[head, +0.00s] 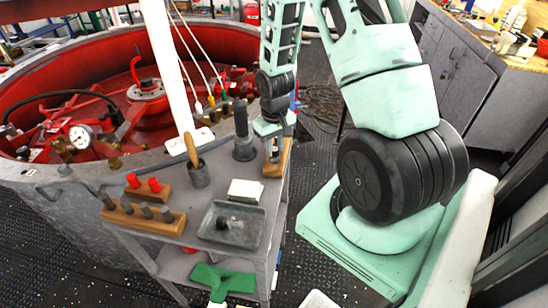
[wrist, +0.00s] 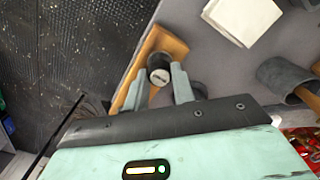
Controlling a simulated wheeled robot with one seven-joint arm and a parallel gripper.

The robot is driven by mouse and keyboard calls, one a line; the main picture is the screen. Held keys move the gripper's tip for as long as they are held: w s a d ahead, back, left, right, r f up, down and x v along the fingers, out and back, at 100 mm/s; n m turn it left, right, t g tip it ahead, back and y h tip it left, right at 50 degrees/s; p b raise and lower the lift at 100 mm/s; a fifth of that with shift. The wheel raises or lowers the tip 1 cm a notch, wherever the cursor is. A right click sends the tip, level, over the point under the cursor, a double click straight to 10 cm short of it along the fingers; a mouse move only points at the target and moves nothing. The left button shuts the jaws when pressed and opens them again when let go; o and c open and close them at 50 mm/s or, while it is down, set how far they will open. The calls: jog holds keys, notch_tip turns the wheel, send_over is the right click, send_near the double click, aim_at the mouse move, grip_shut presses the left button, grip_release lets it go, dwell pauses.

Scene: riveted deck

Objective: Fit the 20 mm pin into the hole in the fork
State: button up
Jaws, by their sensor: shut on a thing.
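My gripper (wrist: 158,70) is shut on a short dark round pin (wrist: 159,77) with a pale, marked end face. The pin is between the fingertips, over a wooden block (wrist: 166,46); I cannot tell whether it still sits in the block. In the head view my gripper (head: 272,146) is down at the same wooden block (head: 283,164), at the right edge of the grey cart top, and hides the pin. A dark upright piece on a round base (head: 243,130) stands just left of the gripper; it may be the fork, but its hole cannot be made out.
A white pad (head: 246,190), a grey tray (head: 231,225) with a dark part and a cup (head: 199,175) with a wooden handle share the cart. A wooden rack (head: 143,219) with several dark pegs and a red-topped pair (head: 147,186) are at the front left. A white post rises behind.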

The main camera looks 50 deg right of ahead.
jog(key=shift+r+p, duration=1.85)
jog(key=shift+r, duration=0.5)
dwell(0.6)
